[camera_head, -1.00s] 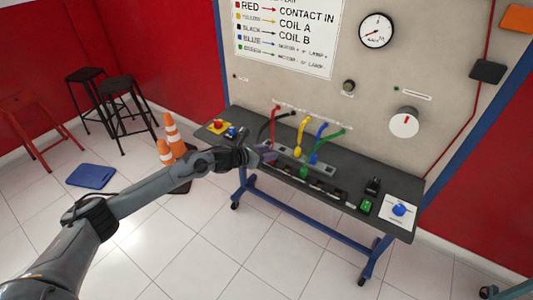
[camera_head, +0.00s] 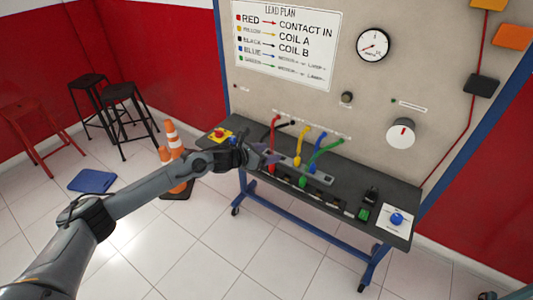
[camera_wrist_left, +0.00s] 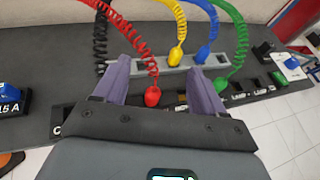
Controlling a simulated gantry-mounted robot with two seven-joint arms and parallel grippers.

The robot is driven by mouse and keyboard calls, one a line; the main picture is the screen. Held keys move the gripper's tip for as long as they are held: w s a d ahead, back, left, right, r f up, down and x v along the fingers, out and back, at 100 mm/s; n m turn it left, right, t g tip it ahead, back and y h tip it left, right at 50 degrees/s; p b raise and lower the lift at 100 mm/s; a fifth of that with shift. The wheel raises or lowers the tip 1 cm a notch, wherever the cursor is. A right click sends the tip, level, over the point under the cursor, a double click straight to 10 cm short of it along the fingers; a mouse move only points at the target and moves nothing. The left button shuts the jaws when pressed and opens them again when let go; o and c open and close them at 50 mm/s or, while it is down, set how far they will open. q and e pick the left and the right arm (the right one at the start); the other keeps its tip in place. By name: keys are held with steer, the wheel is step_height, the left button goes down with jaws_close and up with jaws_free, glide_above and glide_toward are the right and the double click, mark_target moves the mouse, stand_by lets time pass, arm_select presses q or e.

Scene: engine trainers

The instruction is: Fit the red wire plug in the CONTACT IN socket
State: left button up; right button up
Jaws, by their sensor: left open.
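The red wire plug (camera_wrist_left: 152,96) hangs on a coiled red lead and shows between the two fingers of my left gripper (camera_wrist_left: 163,92) in the left wrist view. The gripper is open, and I cannot tell whether the plug touches a finger. In the head view the left gripper (camera_head: 268,158) is over the bench's left part, beside the red lead (camera_head: 271,131). A row of dark sockets runs along the bench front. My right gripper is not in view.
The yellow plug (camera_wrist_left: 176,57), blue plug (camera_wrist_left: 203,53) and green plug (camera_wrist_left: 221,84) hang close on the right. A black coiled lead (camera_wrist_left: 100,45) is at the left. The grey rail (camera_wrist_left: 150,65) lies behind. The bench (camera_head: 345,200) carries switches; cones (camera_head: 174,138) stand left.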

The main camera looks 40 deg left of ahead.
arm_select(q)
steer(key=shift+s, duration=0.1)
steer(key=v, duration=1)
steer(key=shift+s+r, duration=0.2)
steer(key=shift+s, duration=0.05)
